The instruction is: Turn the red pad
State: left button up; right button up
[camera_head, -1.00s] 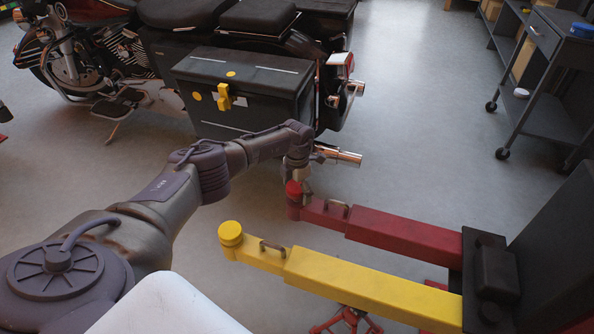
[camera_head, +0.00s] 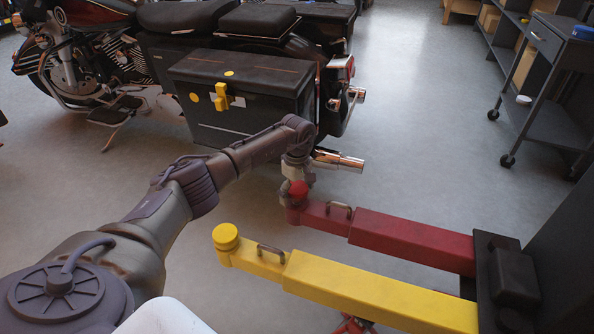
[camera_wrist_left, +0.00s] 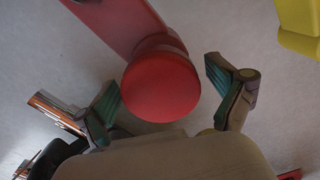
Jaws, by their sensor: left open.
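The red pad (camera_head: 299,189) is a round cap at the free end of the red lift arm (camera_head: 395,236). In the left wrist view the red pad (camera_wrist_left: 161,86) shows large, between the two green-lined fingers of my left gripper (camera_wrist_left: 168,92). The fingers are open, one on each side, with a gap at the right finger; contact on the left side is unclear. In the head view my left gripper (camera_head: 292,195) is at the pad, mostly hidden behind it and my wrist. My right gripper is not in view.
A yellow lift arm (camera_head: 375,295) with a yellow pad (camera_head: 226,237) lies in front of the red one. A motorcycle with a black side case (camera_head: 240,95) and chrome exhaust (camera_head: 338,160) stands behind. A dark cart (camera_head: 545,90) is at the right. Floor between is clear.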

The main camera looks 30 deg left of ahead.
aim_at(297, 187)
pick_arm(q)
jog(key=m, duration=0.1)
jog(key=m+b, duration=0.2)
jog(key=m, duration=0.1)
jog(key=shift+f, duration=0.25)
notch_tip(297, 187, up, 11)
jog(key=p, duration=0.4)
jog(key=shift+f, duration=0.2)
